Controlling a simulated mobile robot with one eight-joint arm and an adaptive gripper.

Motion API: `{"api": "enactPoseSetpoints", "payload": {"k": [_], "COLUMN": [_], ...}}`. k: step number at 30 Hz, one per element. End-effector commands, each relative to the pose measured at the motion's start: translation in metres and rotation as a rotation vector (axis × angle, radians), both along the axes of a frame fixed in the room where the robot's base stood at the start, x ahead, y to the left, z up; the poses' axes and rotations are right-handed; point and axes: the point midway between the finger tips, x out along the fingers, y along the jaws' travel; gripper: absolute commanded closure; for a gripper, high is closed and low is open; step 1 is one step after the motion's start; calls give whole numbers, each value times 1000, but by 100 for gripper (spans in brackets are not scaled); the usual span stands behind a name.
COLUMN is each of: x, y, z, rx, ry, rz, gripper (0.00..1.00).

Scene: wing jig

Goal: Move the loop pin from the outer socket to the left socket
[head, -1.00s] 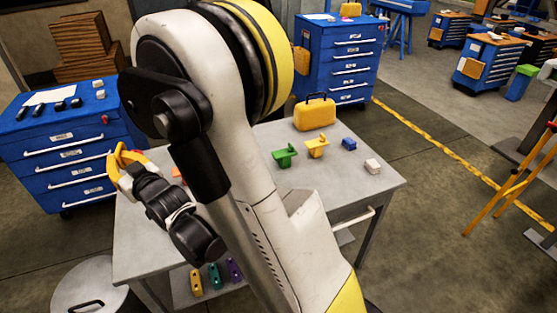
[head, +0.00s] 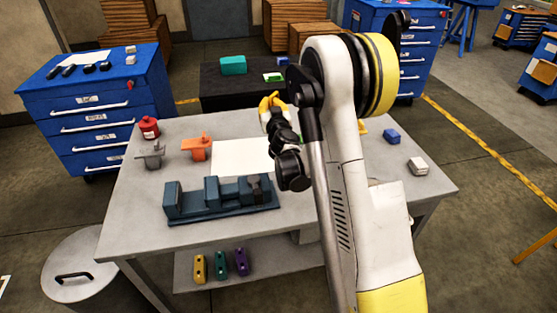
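A dark blue jig (head: 190,207) with several upright blocks stands on the front middle of the grey table. A dark piece sits at its right end. I cannot pick out the loop pin or tell the outer and left sockets apart at this size. My gripper (head: 269,101), with yellow fingers, is over the table's far edge, behind the jig and apart from it. Its fingers are small and partly overlapping, so their opening is unclear. My arm hides part of the table's right side.
A red can (head: 149,128), a grey piece (head: 150,155) and an orange piece (head: 197,147) stand at left. A white sheet (head: 240,158) lies behind the jig. A blue block (head: 392,136) and white block (head: 418,166) are at right. A dark low table (head: 225,88) stands behind.

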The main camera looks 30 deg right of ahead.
Motion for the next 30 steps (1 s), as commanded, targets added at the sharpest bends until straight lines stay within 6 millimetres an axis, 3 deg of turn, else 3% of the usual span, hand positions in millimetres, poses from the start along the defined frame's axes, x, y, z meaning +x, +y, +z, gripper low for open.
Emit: {"api": "enactPoseSetpoints", "payload": {"k": [1, 3, 9, 18, 30], "x": [4, 9, 14, 14, 14], "y": [-19, -37, -65, -66, -66], "z": [-12, -19, -32, -85, -131], "rx": [-2, 0, 2, 2, 2], "ry": [0, 0, 0, 0, 0], "rz": [-25, -51, -89, -91, -90], "gripper": [100, 100, 100, 100, 100]}}
